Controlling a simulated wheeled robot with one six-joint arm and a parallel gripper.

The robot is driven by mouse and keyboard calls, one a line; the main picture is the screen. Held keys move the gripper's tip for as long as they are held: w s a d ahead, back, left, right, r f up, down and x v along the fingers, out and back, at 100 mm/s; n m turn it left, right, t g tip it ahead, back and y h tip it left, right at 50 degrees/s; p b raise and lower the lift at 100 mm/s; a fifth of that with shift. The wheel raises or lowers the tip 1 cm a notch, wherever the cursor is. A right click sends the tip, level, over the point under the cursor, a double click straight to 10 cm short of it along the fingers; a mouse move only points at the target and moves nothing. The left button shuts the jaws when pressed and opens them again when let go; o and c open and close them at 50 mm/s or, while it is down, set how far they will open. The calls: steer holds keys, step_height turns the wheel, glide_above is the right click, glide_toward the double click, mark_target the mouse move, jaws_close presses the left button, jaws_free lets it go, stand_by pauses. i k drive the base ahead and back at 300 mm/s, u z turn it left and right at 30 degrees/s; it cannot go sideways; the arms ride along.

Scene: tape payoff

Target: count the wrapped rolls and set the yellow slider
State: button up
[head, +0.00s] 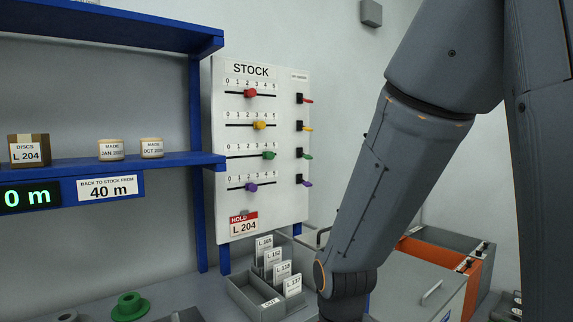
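The yellow slider (259,125) is on the second scale of the white STOCK board (290,204), with its knob near the 3. Two short cream rolls, labelled MADE JAN (111,150) and MADE OCT (152,148), stand side by side on the blue shelf (185,160). Their years are too small to read, and I cannot tell whether they are wrapped. My arm comes down from the upper right past the board's right side. My gripper is below the picture's edge and does not show.
Red (250,93), green (268,155) and purple (252,187) sliders share the board. Small coloured levers line its right side. A grey card box (243,296) stands below, a green spool (130,306) at lower left, and a grey and orange cabinet (437,250) behind my arm.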

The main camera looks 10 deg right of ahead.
mark_target(260, 125)
steer(key=z, duration=0.5)
steer(key=i, duration=0.6)
steer(key=z, duration=0.35)
